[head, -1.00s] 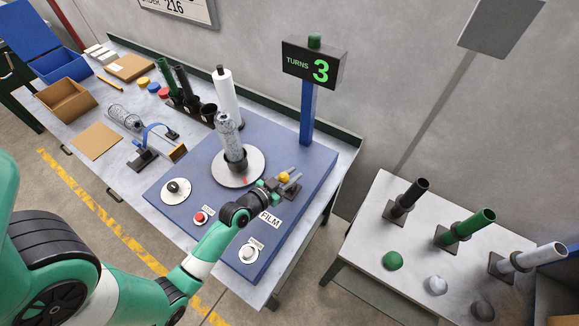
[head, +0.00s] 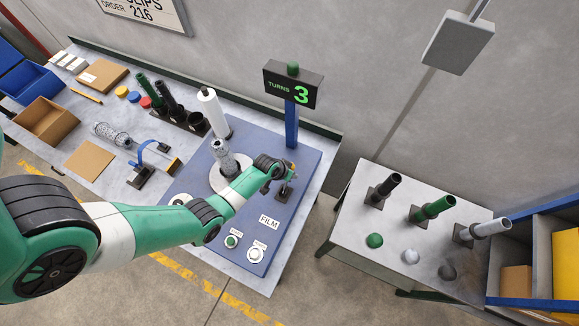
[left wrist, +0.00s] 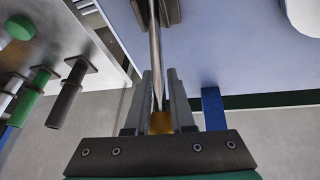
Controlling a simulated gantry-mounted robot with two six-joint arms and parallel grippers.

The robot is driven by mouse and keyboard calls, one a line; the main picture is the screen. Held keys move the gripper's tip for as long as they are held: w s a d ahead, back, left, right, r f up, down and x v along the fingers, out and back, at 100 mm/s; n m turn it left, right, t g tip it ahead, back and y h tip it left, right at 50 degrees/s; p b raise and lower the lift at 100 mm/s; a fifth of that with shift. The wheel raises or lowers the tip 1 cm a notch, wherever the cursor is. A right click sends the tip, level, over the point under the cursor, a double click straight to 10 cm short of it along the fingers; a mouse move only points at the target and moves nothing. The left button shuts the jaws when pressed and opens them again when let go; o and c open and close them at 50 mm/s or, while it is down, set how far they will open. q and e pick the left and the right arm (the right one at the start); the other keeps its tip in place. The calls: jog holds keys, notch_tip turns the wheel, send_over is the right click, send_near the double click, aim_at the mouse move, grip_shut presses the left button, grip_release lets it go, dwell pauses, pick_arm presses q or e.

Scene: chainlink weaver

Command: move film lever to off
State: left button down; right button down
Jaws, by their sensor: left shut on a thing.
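The film lever is a metal rod (left wrist: 155,50) with a yellow knob (left wrist: 161,122), rising from a dark base (left wrist: 158,12) on the blue board. My left gripper (left wrist: 157,95) is shut on the lever, its fingers on both sides of the rod near the knob. In the head view my left gripper (head: 288,172) reaches across the board from the left and hides much of the lever; the base shows below it. The FILM label (head: 269,222) lies in front of the lever. My right gripper is not in view.
A sign reading TURNS 3 (head: 292,88) stands on a blue post behind the lever. A wire-mesh roll (head: 224,158) stands on the turntable, partly behind my arm. A green button (head: 232,241) and a white knob (head: 256,254) sit at the board's front. A side table (head: 345,228) holds colored posts.

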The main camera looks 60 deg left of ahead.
pick_arm(q)
jog(key=shift+w+a, duration=0.2)
jog(key=shift+w, duration=0.15)
jog(key=shift+f+g+h, duration=0.15)
jog(key=shift+g+h, duration=0.15)
jog(key=shift+g, duration=0.1)
jog(key=shift+s+f, duration=0.1)
jog(key=c, duration=0.9)
grip_release()
jog(key=shift+w+a, duration=0.1)
jog(key=shift+w, duration=0.1)
jog(key=shift+s, duration=0.1)
